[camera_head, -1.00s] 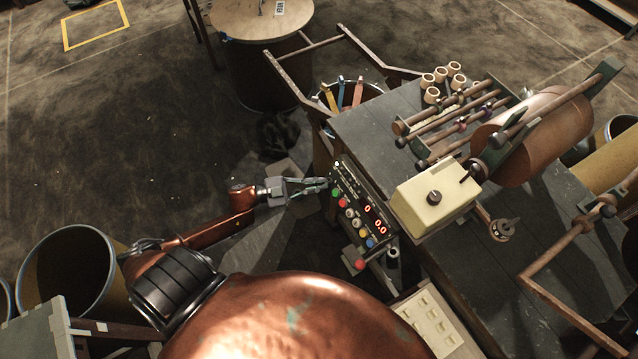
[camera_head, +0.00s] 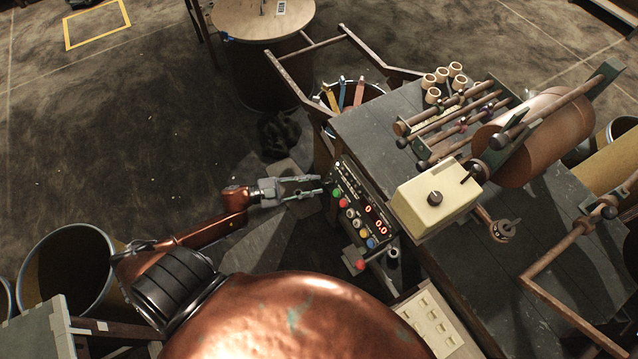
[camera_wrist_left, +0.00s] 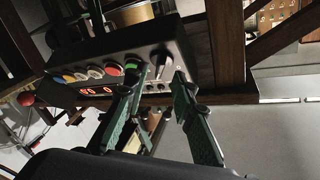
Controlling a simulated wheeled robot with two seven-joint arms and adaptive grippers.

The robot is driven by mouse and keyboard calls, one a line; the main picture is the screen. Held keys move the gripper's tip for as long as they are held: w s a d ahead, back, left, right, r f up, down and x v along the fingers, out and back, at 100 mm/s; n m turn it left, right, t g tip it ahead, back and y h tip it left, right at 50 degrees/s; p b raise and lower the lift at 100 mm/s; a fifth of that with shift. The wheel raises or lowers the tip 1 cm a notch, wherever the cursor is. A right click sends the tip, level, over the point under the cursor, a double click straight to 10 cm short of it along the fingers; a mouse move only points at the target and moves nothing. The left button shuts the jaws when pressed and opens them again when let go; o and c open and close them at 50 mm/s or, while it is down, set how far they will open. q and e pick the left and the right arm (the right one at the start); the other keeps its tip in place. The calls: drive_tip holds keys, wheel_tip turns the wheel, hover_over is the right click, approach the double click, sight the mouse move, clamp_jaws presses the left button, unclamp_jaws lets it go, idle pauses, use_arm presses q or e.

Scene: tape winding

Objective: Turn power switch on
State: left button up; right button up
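The black control panel (camera_head: 362,207) is fixed to the near-left side of the workbench. It carries red lit digits and green, red, white, yellow and blue buttons. In the left wrist view the panel (camera_wrist_left: 110,55) shows a black switch knob (camera_wrist_left: 160,58) at its right end, beside the green button (camera_wrist_left: 131,65). My left gripper (camera_head: 318,184) is open just left of the panel's upper end. In the left wrist view its green fingers (camera_wrist_left: 160,80) are spread on either side of the knob; whether they touch it I cannot tell. My right gripper is not in view.
The workbench (camera_head: 400,115) holds a cream box (camera_head: 433,197) with a dark knob, a copper drum (camera_head: 545,135) and several rollers. A red button (camera_head: 359,265) sits at the panel's lower end. A bin with coloured strips (camera_head: 357,92) stands behind. The floor left of the panel is open.

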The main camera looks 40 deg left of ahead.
use_arm(q)
drive_tip(key=v, duration=0.9)
drive_tip(key=shift+s+a, duration=0.2)
drive_tip(key=shift+a, duration=0.05)
